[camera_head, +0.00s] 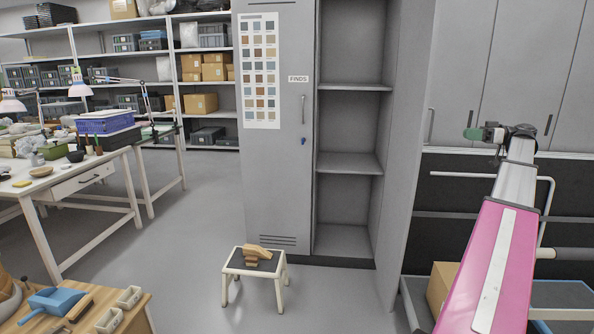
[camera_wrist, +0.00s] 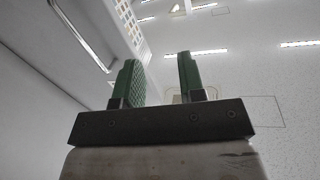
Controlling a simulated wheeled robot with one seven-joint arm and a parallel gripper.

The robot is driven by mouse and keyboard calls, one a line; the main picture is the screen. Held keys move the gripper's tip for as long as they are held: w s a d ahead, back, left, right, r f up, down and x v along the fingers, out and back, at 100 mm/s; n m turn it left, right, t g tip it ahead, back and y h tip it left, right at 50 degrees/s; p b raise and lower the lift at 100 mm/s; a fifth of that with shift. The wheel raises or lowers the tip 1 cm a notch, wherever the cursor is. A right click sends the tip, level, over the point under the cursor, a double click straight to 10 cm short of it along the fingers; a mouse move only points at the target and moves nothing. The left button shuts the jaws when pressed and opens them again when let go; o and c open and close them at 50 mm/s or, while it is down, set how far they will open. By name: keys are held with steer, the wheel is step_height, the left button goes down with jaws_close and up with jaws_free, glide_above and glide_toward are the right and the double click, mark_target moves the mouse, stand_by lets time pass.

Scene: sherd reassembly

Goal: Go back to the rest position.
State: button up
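My gripper (camera_head: 478,134) is at the right in the head view, at the end of my raised pink and grey arm, in front of the grey cupboard doors. In the wrist view my gripper (camera_wrist: 162,80) shows two green fingers with a clear gap between them and nothing held. Beyond the fingers the wrist view shows the ceiling with its lights, so the gripper points upward or nearly so.
A grey finds cabinet (camera_head: 274,190) stands open with empty shelves. A small stool (camera_head: 254,262) with brown pieces on it stands before it. Worktables (camera_head: 78,180) are at left, a wooden table (camera_head: 135,310) at bottom left. Grey floor (camera_head: 190,215) between is clear.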

steer(key=a+f+m+g+h, duration=0.3)
steer(key=a+f+m+h, duration=0.5)
steer(key=a+f, duration=2.15)
steer(key=s+a+f+m+g+h, duration=0.1)
steer(key=s+a+f+m+h, duration=0.1)
steer(key=s+a+f+h, duration=0.2)
steer(key=s+a+f+m+g+h, duration=0.1)
steer(key=s+a+f+m+h, duration=0.2)
steer(key=s+a+f, duration=0.6)
steer(key=s+f+h, duration=0.1)
steer(key=s+f, duration=0.6)
steer(key=f, duration=0.1)
steer(key=shift+a+f+h, duration=0.3)
steer(key=shift+a+f, duration=0.05)
steer(key=shift+a, duration=0.05)
